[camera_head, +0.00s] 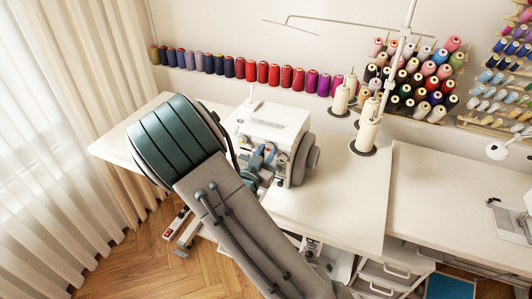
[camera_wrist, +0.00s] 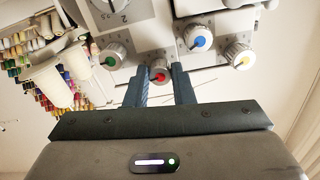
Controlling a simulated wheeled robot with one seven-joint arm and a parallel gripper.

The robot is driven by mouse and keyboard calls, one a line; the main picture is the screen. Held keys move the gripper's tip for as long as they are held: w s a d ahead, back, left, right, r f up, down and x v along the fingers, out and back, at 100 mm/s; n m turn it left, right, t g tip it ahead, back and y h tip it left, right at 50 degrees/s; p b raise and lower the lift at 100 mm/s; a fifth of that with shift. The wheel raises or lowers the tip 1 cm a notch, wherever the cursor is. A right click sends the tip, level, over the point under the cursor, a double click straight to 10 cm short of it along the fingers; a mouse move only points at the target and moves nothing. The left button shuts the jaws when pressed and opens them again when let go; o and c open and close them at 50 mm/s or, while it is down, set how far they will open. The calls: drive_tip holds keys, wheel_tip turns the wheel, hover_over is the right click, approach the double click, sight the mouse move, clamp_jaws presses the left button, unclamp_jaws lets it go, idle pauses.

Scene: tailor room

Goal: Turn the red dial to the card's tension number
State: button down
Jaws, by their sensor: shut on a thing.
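The red dial (camera_wrist: 159,77) is between the two fingers of my gripper (camera_wrist: 164,84) in the wrist view. My gripper is shut on it, with one finger on each side. I cannot make out the card in either view.
Thread cones (camera_head: 368,125) stand right of the machine. The table (camera_head: 340,205) is clear at front right.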

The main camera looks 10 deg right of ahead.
drive_tip(key=shift+n+p, duration=0.65)
drive_tip(key=shift+n, duration=1.55)
drive_tip(key=c, duration=1.2)
unclamp_jaws()
drive_tip(key=shift+c, duration=0.2)
drive_tip(key=shift+s, duration=0.1)
drive_tip(key=b+v, duration=0.2)
drive_tip(key=v, duration=1.1)
drive_tip(key=shift+s+a, duration=0.25)
drive_tip(key=shift+s, duration=0.05)
